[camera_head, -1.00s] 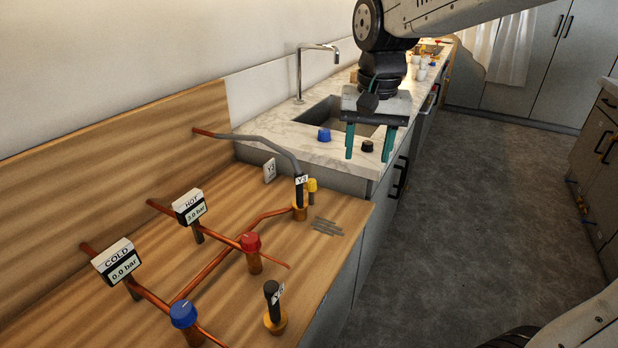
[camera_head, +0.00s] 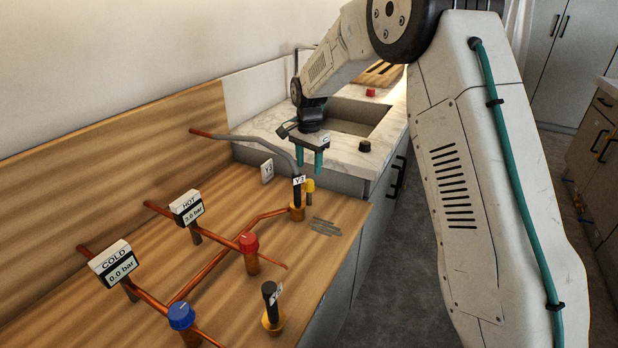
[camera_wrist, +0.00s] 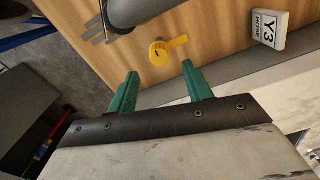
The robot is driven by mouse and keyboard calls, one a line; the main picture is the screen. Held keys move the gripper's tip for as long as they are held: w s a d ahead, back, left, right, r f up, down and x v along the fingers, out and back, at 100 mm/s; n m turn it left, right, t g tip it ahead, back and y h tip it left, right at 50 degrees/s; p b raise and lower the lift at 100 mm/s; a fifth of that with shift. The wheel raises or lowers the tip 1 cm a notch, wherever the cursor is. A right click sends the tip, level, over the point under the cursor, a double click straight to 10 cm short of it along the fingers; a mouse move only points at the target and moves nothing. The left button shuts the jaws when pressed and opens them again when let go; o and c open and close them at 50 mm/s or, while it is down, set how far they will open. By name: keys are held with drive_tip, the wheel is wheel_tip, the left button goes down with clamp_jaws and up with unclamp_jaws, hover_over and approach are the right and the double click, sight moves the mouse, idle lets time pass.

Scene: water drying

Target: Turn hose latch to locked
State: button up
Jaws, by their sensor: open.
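The hose latch is a small yellow knob (camera_head: 309,187) beside the hose fitting labelled Y3 (camera_head: 298,195). In the wrist view the yellow latch (camera_wrist: 160,53) shows from above as a round cap with a dark mark and a tab pointing right. My gripper (camera_head: 309,165) hangs over the counter edge, just behind and above the latch. In the wrist view its teal fingers (camera_wrist: 160,88) are apart with nothing between them, and the latch lies a little beyond their tips. The grey hose (camera_head: 272,142) runs from the back panel to the Y3 fitting.
A red knob (camera_head: 249,242), a blue knob (camera_head: 181,316) and a black-topped valve (camera_head: 271,300) stand nearer on the wooden board. HOT (camera_head: 187,207) and COLD (camera_head: 112,262) gauges stand left. A Y3 HOSE sign (camera_wrist: 268,29) stands near the latch. A black knob (camera_head: 365,146) sits on the counter.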

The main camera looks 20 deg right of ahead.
sight(309, 181)
wheel_tip(309, 181, down, 5)
drive_tip(key=shift+f, duration=0.15)
drive_tip(key=c, duration=1)
